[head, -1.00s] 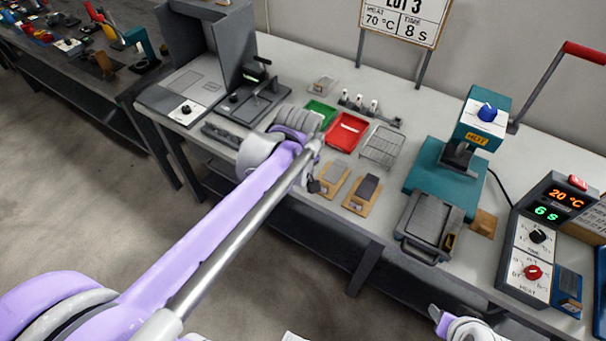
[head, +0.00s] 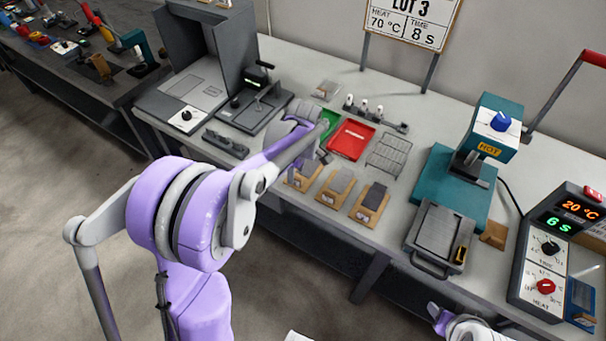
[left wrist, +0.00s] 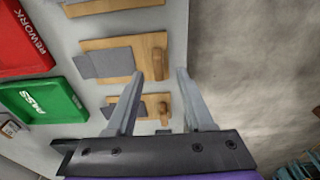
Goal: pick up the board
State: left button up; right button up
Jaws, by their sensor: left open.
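Three small wooden boards with grey pads lie in a row at the table's front edge: a left one (head: 296,181), a middle one (head: 329,197) and a right one (head: 361,214). I cannot tell which one the task means. My left gripper (head: 325,157) is by the left board, partly hidden by its own arm.
Behind the boards are a red tray (head: 351,140), a green tray (head: 329,119) and a wire rack (head: 389,152). A teal press (head: 448,190) with a grey plate (head: 440,233) stands to the right, beside a control box (head: 540,255).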

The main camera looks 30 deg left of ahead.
aim_at(296, 177)
pick_arm(q)
notch_tip(296, 177, down, 4)
jog(key=shift+w+a+r, duration=0.1)
jog(key=shift+w+r, duration=0.05)
jog(key=shift+r, duration=0.05)
grip_shut()
